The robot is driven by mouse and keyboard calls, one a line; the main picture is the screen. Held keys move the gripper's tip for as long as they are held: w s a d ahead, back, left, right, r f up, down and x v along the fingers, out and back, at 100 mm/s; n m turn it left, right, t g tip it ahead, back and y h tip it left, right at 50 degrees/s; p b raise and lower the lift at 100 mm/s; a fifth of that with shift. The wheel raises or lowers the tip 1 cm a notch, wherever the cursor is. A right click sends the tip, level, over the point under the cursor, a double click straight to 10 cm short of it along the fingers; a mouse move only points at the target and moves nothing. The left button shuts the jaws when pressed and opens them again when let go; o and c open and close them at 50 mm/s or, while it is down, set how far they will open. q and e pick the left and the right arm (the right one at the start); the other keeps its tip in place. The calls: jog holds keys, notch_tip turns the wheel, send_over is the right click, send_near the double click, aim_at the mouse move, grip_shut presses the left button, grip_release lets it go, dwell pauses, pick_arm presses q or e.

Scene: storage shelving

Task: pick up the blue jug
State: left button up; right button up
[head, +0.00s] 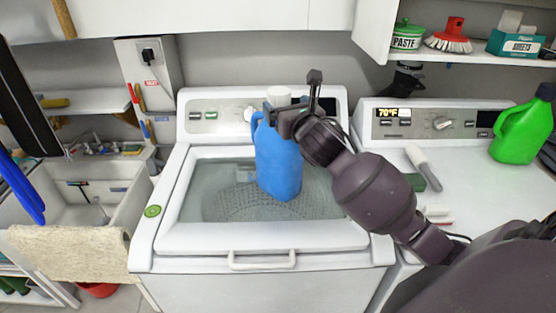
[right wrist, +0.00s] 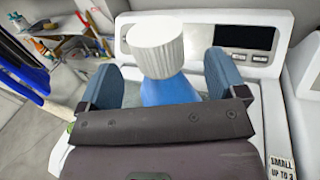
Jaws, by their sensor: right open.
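The blue jug (head: 279,160) with a white cap (head: 279,96) stands upright on the glass lid of the washing machine in the head view. Its handle is on the left side. My right gripper (head: 296,108) is at the jug's upper part, just below the cap. In the right wrist view, the white ribbed cap (right wrist: 156,46) and blue neck (right wrist: 170,92) show between the two open fingers of my right gripper (right wrist: 170,80). I see a gap beside the neck on each side. My left gripper is not in view.
The washing machine (head: 262,262) stands beside a second white machine (head: 385,150) holding a green jug (head: 521,132) and a brush. A sink (head: 88,190) is at left. A shelf (head: 470,57) with a paste tub (head: 407,37) overhangs at upper right.

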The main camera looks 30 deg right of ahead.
jog(key=shift+w+r, duration=0.2)
jog(key=shift+w, duration=0.2)
jog(key=p+x, duration=0.1)
jog(key=x, duration=0.3)
jog(key=shift+w, duration=0.15)
grip_shut()
jog(key=shift+r, duration=0.25)
